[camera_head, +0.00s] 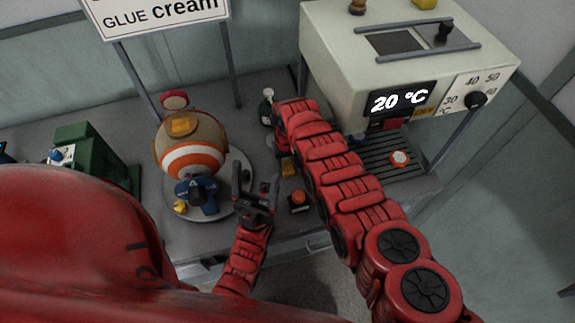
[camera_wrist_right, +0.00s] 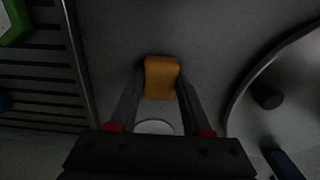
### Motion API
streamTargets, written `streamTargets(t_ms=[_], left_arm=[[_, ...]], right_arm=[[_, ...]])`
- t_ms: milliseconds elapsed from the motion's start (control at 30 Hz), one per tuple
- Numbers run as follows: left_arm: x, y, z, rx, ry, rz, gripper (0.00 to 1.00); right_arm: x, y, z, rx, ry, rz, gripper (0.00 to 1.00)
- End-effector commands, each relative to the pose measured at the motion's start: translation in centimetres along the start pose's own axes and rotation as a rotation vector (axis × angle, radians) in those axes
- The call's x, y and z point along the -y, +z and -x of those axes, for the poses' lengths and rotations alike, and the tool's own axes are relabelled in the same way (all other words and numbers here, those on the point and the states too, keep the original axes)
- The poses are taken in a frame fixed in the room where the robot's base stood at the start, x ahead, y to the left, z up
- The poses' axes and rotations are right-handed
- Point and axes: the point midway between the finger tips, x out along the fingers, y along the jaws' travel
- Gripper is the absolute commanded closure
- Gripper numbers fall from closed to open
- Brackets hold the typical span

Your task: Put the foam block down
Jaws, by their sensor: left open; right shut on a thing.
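The foam block (camera_wrist_right: 162,78) is a small yellow-orange block between the two fingers of my right gripper (camera_wrist_right: 161,90) in the right wrist view. That gripper is shut on it. I cannot tell whether the block touches the table. My left gripper (camera_head: 257,188) is open and empty at the plate's right front edge, to the left of and nearer than the block.
A round plate (camera_head: 246,160) bears a large striped ball (camera_head: 190,160) and a blue tool (camera_head: 197,195). A box with an orange button (camera_head: 298,201) stands near the front edge. A press machine (camera_head: 350,75) reading 20 °C stands over a slatted grill (camera_head: 385,170). A dark bottle (camera_head: 266,110) stands behind.

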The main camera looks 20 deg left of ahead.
Motion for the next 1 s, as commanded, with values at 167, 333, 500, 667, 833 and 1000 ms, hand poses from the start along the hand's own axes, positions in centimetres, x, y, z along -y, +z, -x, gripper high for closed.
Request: streamTargets(t_ms=[167,333,500,667,833,1000], left_arm=[[0.0,0.0,0.3,0.0,0.0,0.0,0.22],[0.0,0.0,0.3,0.0,0.0,0.0,0.22],[0.0,0.0,0.2,0.0,0.0,0.0,0.22],[0.0,-0.1,-0.4,0.0,0.0,0.0,0.22],[0.1,-0.2,-1.5,0.0,0.0,0.0,0.22],[0.1,-0.2,-1.1,0.0,0.0,0.0,0.22]], right_arm=[[0.0,0.0,-0.3,0.001,0.0,0.0,0.36],[0.0,0.0,-0.3,0.001,0.0,0.0,0.22],[0.0,0.0,-0.2,0.001,0.0,0.0,0.22],[-0.1,0.0,0.5,0.001,0.001,0.0,0.22],[-0.1,-0.1,2.6,-0.002,0.0,0.0,0.22],[0.0,-0.2,4.6,-0.005,0.0,0.0,0.22]])
